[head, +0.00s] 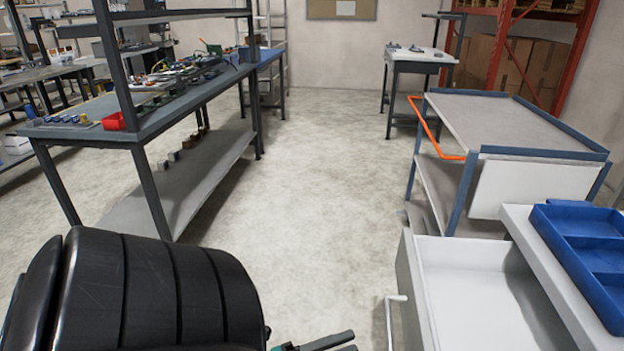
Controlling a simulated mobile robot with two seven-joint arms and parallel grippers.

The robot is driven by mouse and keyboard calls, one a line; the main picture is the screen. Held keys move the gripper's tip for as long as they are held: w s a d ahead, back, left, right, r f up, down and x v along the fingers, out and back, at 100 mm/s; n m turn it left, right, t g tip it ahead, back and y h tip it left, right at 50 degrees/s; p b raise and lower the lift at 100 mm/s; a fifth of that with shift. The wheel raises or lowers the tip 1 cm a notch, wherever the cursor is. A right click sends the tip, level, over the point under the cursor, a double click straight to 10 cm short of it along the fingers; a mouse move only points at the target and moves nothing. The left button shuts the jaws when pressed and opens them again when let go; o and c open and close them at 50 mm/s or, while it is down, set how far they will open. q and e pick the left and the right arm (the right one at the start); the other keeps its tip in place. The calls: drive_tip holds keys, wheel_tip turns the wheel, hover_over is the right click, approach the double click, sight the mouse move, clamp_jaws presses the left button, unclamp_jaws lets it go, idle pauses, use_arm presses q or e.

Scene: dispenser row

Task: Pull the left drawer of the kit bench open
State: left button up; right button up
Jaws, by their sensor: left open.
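The kit bench (520,218) is at the lower right, with a light top. A white drawer (480,255) stands out from under its top toward the left, open, and the part of its inside in view looks empty. The drawer's pale bar handle (391,318) is on its left-facing front. My left gripper (350,341) is at the bottom edge, open, with dark fingers pointing right toward the handle. A gap of floor shows between fingertips and handle. Most of the gripper is cut off by the frame. My right gripper is out of view.
A blue compartment tray (575,222) lies on the bench top. A cart with an orange handle (430,130) stands behind the bench. A long workbench (150,125) with tools and a red bin (114,121) is at left. The floor (310,190) between is clear.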

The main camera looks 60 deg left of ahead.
use_arm(q)
drive_tip(key=v, duration=0.5)
drive_tip(key=shift+s+a, duration=0.1)
drive_tip(key=shift+s, duration=0.3)
wheel_tip(320, 180, down, 23)
drive_tip(key=d+n+g+y, duration=0.3)
drive_tip(key=n+g+y, duration=0.4)
drive_tip(key=n, duration=0.5)
drive_tip(key=s+d+f+n+g+h, duration=0.1)
drive_tip(key=s+d+f+n+g, duration=0.5)
drive_tip(key=s+f+g, duration=0.4)
wheel_tip(320, 180, down, 2)
drive_tip(key=shift+s+d+f, duration=0.2)
drive_tip(key=shift+s+d, duration=0.15)
drive_tip(key=shift+s, duration=0.5)
